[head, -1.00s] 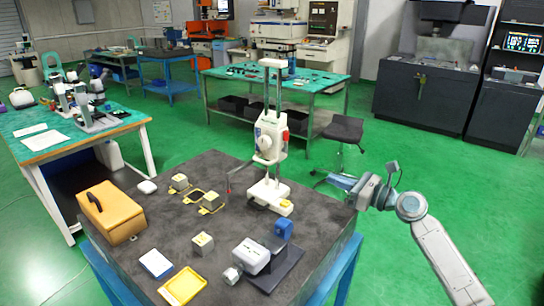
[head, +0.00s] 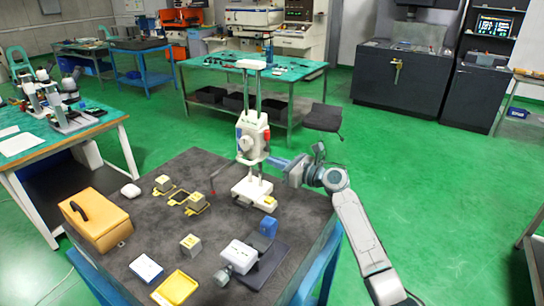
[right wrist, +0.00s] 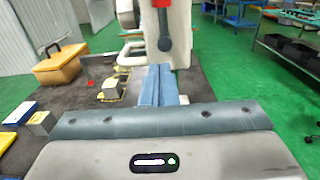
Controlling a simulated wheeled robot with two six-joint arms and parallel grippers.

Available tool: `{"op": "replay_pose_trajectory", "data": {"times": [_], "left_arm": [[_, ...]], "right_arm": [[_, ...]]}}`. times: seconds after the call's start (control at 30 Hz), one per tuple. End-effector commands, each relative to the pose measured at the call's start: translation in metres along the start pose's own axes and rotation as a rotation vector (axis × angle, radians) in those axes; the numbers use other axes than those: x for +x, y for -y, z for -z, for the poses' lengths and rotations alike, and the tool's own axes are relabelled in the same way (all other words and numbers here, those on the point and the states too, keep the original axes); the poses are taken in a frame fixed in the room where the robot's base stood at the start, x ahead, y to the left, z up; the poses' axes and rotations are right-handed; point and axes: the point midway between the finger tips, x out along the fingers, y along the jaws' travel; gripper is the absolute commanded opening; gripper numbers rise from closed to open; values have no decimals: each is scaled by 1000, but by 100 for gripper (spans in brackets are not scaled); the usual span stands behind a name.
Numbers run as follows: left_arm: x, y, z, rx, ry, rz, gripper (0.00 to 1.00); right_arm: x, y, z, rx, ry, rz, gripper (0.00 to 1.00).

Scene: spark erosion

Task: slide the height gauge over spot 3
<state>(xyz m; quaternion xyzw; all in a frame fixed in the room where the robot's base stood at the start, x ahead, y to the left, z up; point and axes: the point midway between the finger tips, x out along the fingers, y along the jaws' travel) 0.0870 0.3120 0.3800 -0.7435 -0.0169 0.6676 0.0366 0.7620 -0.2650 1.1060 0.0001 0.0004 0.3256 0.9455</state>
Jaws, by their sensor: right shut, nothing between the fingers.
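The height gauge (head: 252,140) is white, with a tall twin-post column, and stands upright on the dark table. Its base (head: 248,190) is near the far right edge, and its pointer reaches left toward the grey blocks. My right gripper (head: 272,161) is shut and empty, at the right side of the gauge's column. In the right wrist view its closed fingers (right wrist: 157,85) point at the white gauge body (right wrist: 178,35); I cannot tell whether they touch. A bare yellow outline (head: 179,196) lies left of the gauge, between two blocks; no spot number is legible. My left gripper is not in view.
Grey blocks (head: 163,183) (head: 195,202) stand at yellow outlines left of the gauge; another block (head: 190,245) stands nearer. An orange case (head: 97,221) is at the left, a yellow tray (head: 175,288) in front, and a dark stand (head: 262,266) at front right.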

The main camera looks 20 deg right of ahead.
Motion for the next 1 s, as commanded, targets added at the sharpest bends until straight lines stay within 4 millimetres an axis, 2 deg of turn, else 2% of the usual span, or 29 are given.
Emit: {"op": "replay_pose_trajectory", "data": {"times": [0.13, 0.57, 0.67, 0.8, 0.9, 1.0], "left_arm": [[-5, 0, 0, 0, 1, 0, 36], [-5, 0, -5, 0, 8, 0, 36], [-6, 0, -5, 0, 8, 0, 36], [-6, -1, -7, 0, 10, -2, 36], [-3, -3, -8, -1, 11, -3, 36], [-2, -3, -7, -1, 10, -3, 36]], "right_arm": [[11, 0, -1, 0, 0, 0, 0], [16, 0, 0, 0, 1, 1, 0], [33, 1, -2, 3, 5, 1, 0], [67, 0, -2, 4, 6, 0, 0], [86, 0, 0, 2, 4, 1, 0], [96, 0, 0, 0, 2, 1, 0]]}}
